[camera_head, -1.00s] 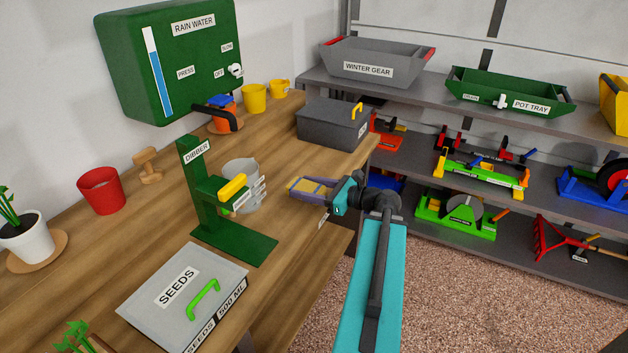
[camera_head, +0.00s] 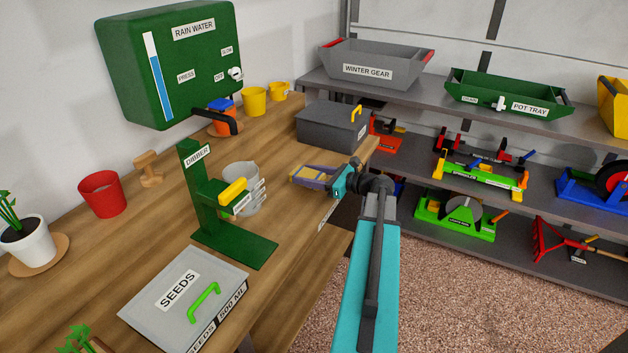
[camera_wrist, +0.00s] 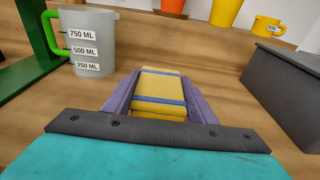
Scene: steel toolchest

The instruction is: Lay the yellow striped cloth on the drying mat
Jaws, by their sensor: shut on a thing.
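The yellow striped cloth (camera_wrist: 160,88) is a folded yellow block with blue stripes. It sits between the two purple fingers of my gripper (camera_wrist: 160,78), which is shut on it. In the head view the cloth (camera_head: 317,173) and my gripper (camera_head: 308,174) show over the right part of the wooden bench, right of the measuring jug. I cannot tell the exact gap between the cloth and the bench top. I cannot make out a drying mat in either view.
A clear jug (camera_head: 241,188) and green dibber stand (camera_head: 222,220) are left of my gripper. A dark grey lidded box (camera_head: 330,125) stands behind it. A grey seeds box (camera_head: 180,300) is at the front. Bench top (camera_head: 285,205) around the gripper is bare.

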